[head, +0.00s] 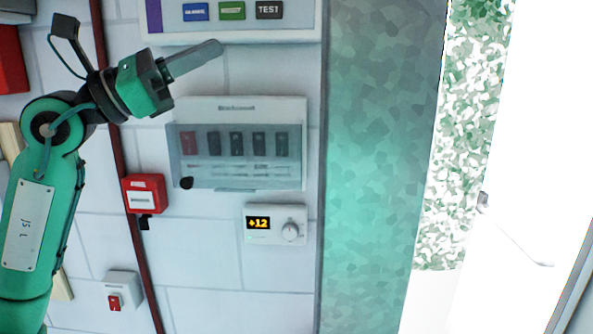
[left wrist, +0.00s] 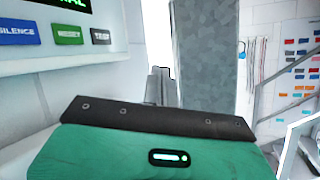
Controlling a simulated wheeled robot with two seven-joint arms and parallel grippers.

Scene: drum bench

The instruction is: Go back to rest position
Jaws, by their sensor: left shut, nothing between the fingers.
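My left gripper (head: 215,52) is at the upper left of the head view, on the green left arm. Its dark fingers are together with nothing between them. They point right, just below the button row of the alarm panel (head: 290,37). In the left wrist view the green gripper body fills the bottom, and the fingers (left wrist: 160,85) show small beyond its dark edge. My right gripper is in neither view.
Below the gripper, a breaker box (head: 240,104) with a clear cover is on the white tiled wall. A red call point (head: 145,194), a thermostat (head: 275,226) and a small switch (head: 121,290) are lower. A patterned grey-green column (head: 380,150) stands right.

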